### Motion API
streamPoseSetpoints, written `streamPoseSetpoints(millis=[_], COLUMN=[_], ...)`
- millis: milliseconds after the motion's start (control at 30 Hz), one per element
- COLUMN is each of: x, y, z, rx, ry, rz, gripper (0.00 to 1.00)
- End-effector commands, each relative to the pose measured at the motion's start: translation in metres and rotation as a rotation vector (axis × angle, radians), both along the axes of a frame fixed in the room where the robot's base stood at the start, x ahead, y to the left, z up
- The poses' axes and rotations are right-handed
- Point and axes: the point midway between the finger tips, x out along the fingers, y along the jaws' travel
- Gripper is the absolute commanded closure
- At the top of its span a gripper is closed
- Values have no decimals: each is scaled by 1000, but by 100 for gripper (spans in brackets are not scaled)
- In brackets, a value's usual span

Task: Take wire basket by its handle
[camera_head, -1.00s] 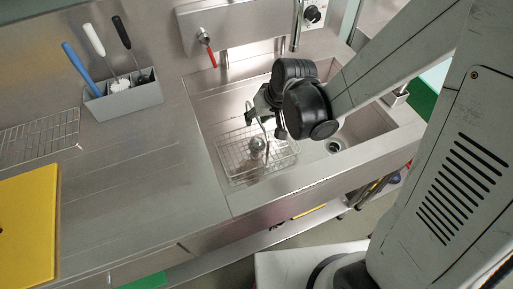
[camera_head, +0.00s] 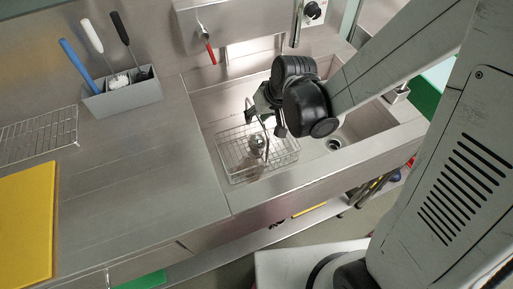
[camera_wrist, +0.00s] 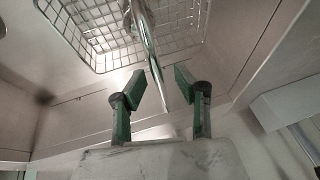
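The wire basket (camera_head: 276,160) is in the left part of the steel sink. It also shows in the wrist view (camera_wrist: 84,35), beyond the fingertips. Its shiny handle (camera_wrist: 149,48) stands up over the basket and runs into the gap between my green fingers. My gripper (camera_wrist: 160,82) is over the basket. Its fingertips are apart, one on each side of the handle, with visible gaps, so it looks open. In the head view my gripper (camera_head: 262,103) is partly hidden behind the black wrist. A round metal object (camera_head: 257,142) shows at the basket's middle.
The sink wall (camera_head: 212,130) borders the basket on the left. A tap (camera_head: 297,25) and a red-handled lever (camera_head: 208,45) are behind. A grey holder (camera_head: 125,98) with brushes, a wire rack (camera_head: 38,137) and a yellow board (camera_head: 25,225) are on the left counter.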

Motion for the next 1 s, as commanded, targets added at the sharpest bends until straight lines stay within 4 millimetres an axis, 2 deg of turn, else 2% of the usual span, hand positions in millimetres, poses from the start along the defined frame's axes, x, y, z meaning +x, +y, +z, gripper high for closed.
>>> streamPoseSetpoints(millis=[33,200,1000], x=[0,0,0], y=[0,0,0], z=[0,0,4], rx=[0,0,0], ry=[0,0,0], rz=[0,0,0], gripper=[77,99,100])
